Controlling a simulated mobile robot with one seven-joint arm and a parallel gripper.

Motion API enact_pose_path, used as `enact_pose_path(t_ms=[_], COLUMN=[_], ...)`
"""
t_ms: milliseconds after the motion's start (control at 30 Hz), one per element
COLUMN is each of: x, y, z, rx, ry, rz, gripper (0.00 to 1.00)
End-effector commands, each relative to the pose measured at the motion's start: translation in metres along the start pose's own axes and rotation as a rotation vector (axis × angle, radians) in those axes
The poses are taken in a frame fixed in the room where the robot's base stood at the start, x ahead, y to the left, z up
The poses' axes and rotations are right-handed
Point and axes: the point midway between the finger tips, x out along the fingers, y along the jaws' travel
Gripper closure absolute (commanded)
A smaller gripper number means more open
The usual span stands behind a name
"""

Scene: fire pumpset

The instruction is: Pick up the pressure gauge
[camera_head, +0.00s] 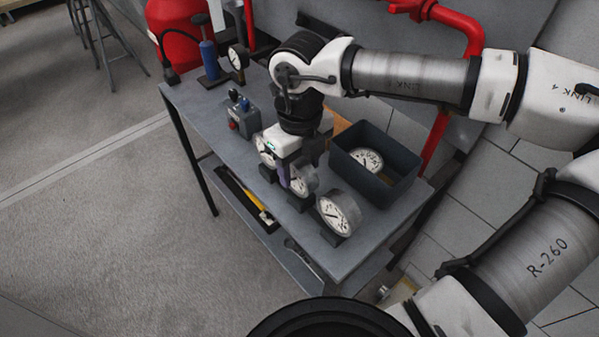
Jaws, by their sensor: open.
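Several round white-faced pressure gauges stand on the grey workbench (215,108). The nearest gauge (340,213) stands upright near the bench's front right corner. A middle gauge (303,181) and a farther gauge (265,151) stand in line behind it. My gripper (286,180) points down between the middle and farther gauges and partly covers both. It is open; whether a gauge sits between its fingers or touches them is hidden. Another gauge (367,160) lies face up inside a dark grey bin (393,190).
A blue hand pump (208,60) and a small gauge (237,60) stand at the bench's far end. A grey box with knobs (242,118) stands nearer. A red tank (178,30) and red pipe (465,35) are behind. Tools (250,200) lie on the lower shelf.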

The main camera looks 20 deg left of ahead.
Motion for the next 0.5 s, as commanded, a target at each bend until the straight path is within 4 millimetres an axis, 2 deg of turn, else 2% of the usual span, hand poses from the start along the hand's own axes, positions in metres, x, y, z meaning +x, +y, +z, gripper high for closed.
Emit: enact_pose_path(t_ms=[267,500], x=[0.0052,0.0049], y=[0.0003,0.0002], z=[0.0002,0.0002], rx=[-0.001,0.0], ry=[-0.001,-0.001], rz=[0.0,0.0], gripper=[0.47,0.77])
